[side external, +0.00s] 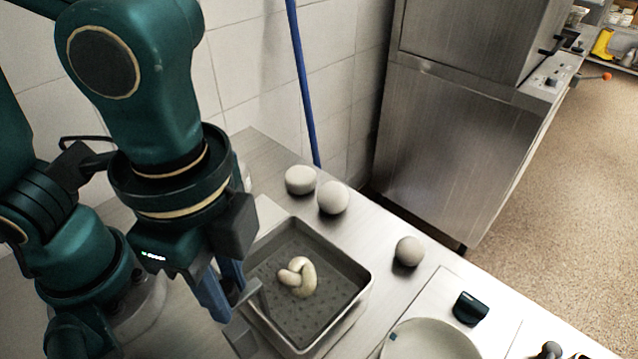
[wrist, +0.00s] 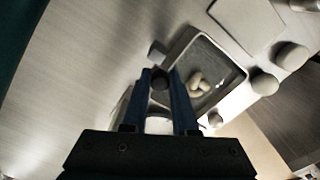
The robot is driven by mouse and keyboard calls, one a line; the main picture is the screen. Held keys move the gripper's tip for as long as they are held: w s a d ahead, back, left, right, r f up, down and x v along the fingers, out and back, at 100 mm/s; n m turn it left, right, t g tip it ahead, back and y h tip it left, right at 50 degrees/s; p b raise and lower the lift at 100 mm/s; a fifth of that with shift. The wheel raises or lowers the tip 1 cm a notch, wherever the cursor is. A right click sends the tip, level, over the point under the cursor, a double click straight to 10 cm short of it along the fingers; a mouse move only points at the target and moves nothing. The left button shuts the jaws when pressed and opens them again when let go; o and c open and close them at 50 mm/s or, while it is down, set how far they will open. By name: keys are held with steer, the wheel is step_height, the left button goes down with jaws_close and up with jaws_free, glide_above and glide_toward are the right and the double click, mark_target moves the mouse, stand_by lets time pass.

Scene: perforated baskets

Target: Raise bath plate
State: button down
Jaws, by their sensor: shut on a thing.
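The bath plate (side external: 325,310) is a dark grey perforated plate inside a shallow square metal bath (side external: 362,290) in the side external view. A pale knotted piece (side external: 303,283) lies on it; it also shows in the wrist view (wrist: 197,85). My gripper (side external: 236,303) is at the bath's left edge, its blue fingers pointing down by a grey upright handle piece (side external: 258,297). In the wrist view my gripper (wrist: 160,78) is shut on a dark rounded part, which looks like the plate's handle. The exact contact is partly hidden by the fingers.
Pale rounded objects (side external: 333,197) stand behind the bath, and another ball (side external: 408,251) is to its right. A round pale dish (side external: 430,342) and a dark block (side external: 470,307) are at the front right. A tiled wall and a blue pole (side external: 303,85) rise behind.

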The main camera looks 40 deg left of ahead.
steer(key=shift+r, duration=0.85)
steer(key=c, duration=0.7)
jaws_free()
steer(key=shift+r, duration=3.55)
